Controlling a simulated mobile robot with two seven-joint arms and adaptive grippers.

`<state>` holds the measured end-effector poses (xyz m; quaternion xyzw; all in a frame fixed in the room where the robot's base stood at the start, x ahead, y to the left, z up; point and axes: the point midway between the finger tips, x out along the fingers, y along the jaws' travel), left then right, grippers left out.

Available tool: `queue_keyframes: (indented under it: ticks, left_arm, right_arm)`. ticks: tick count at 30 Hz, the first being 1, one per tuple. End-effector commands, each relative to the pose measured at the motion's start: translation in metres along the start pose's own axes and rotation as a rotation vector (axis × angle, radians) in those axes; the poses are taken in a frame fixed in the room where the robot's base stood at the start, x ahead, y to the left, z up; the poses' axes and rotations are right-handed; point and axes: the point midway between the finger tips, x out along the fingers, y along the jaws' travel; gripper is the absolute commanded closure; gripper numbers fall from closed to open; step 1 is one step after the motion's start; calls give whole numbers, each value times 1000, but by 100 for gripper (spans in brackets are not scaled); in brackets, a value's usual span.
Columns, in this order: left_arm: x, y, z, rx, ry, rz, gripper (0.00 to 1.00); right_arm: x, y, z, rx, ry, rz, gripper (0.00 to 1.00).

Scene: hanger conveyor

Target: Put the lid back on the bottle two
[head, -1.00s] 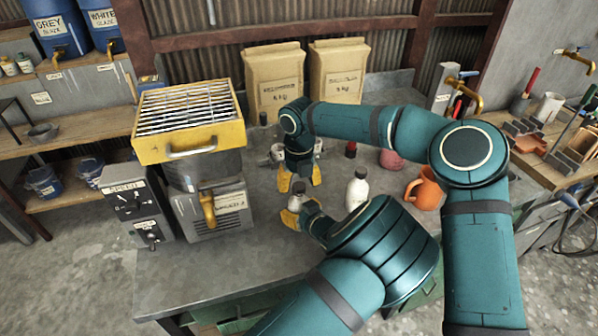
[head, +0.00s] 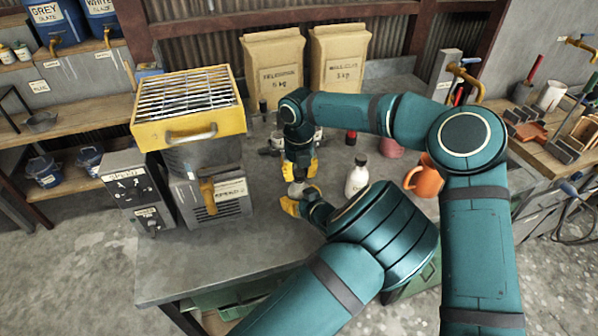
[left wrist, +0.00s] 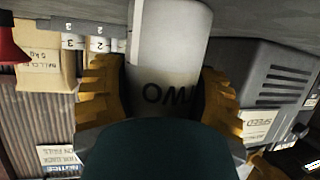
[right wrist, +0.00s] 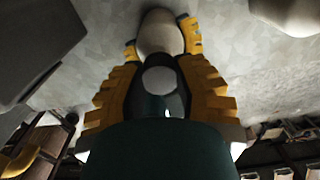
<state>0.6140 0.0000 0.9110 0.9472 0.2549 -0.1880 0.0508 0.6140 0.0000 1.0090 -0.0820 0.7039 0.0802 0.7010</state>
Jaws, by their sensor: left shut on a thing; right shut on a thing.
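Bottle two is a pale bottle with dark lettering; in the left wrist view the bottle (left wrist: 168,45) fills the space between my left fingers. My left gripper (head: 298,201) is shut on it low over the bench. My right gripper (head: 301,168) points down directly above the bottle's top. In the right wrist view its fingers (right wrist: 160,92) close around a small round lid (right wrist: 159,79), with the pale bottle (right wrist: 160,33) just beyond. The fingers hide whether lid and neck touch. In the head view the fingers mostly hide lid and bottle.
A white bottle with a dark cap (head: 356,180) and an orange mug (head: 424,178) stand right of the grippers. A yellow-topped machine (head: 190,118) stands to the left. Paper sacks (head: 274,66) stand behind. The bench front (head: 220,265) is clear.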

Motion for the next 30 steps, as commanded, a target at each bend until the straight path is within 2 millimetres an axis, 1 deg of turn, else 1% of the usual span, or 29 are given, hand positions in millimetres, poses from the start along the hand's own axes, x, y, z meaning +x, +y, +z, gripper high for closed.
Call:
queue_keyframes:
  ticks: [6, 9, 12, 20, 21, 22, 23, 30]
  left_arm:
    - [0, 0, 0, 0, 0, 0, 100]
    - [0, 0, 0, 0, 0, 0, 100]
    - [0, 0, 0, 0, 0, 0, 100]
    - [0, 0, 0, -1, 0, 0, 100]
    - [0, 0, 0, -1, 0, 0, 100]
    - [0, 0, 0, -1, 0, 0, 100]
    - [0, 0, 0, -1, 1, 0, 100]
    - [0, 0, 0, 0, 1, 0, 100]
  right_arm:
    - [0, 0, 0, 331, -1, -1, 100]
    - [0, 0, 0, 433, -2, -1, 100]
    - [0, 0, 0, 481, 0, -1, 100]
    - [0, -1, 0, 484, 0, 0, 100]
    - [0, -1, 0, 484, 0, 0, 59]
    - [0, 0, 0, 483, 0, 0, 48]
    - [0, 0, 0, 483, 0, 0, 45]
    - [0, 0, 0, 482, 0, 0, 45]
